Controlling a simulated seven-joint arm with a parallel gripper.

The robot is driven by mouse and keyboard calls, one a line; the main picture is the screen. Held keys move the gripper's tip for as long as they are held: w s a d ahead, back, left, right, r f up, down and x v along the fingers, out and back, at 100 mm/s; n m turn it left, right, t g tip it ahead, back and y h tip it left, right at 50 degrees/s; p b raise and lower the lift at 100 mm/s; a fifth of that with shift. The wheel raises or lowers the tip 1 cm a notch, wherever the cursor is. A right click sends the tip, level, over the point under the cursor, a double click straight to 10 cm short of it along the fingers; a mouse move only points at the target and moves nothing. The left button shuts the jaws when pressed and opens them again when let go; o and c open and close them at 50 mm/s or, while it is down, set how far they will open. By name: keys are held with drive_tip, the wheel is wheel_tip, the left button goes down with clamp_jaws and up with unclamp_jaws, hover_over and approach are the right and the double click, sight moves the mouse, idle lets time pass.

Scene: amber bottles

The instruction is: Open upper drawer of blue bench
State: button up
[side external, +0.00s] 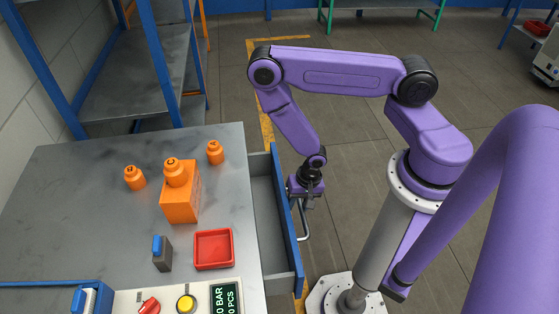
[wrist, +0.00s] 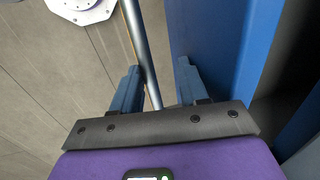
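The bench's upper drawer stands partly pulled out, with its blue front (side external: 288,232) apart from the grey bench top and its grey inside showing. A metal bar handle (side external: 305,228) runs along the outer face of that front. My gripper (side external: 306,201) is at the far part of the handle, outside the drawer front. In the wrist view the handle bar (wrist: 141,45) passes between the two blue fingers of my gripper (wrist: 158,68). The bar lies close to the left finger, with a gap to the right finger. The drawer front (wrist: 215,45) is at the right.
On the bench top (side external: 75,200) stand an orange block (side external: 180,205), orange bottles (side external: 134,178), a red tray (side external: 213,262) and a grey item with a blue top (side external: 162,254). A control panel (side external: 165,303) is in front. Clear floor lies beyond the drawer.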

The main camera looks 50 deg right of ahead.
drive_tip(key=w+a, duration=0.6)
drive_tip(key=shift+w+a, duration=0.3)
drive_tip(key=shift+r, duration=0.3)
drive_tip(key=s+r+n, duration=0.1)
drive_tip(key=r, duration=0.9)
drive_tip(key=s+d+r+n, duration=0.1)
drive_tip(key=s+r+n, duration=0.1)
drive_tip(key=r, duration=0.7)
drive_tip(key=shift+s+d+r, duration=0.15)
drive_tip(key=shift+d+r, duration=0.15)
drive_tip(key=shift+r, duration=0.1)
drive_tip(key=shift+n, duration=0.3)
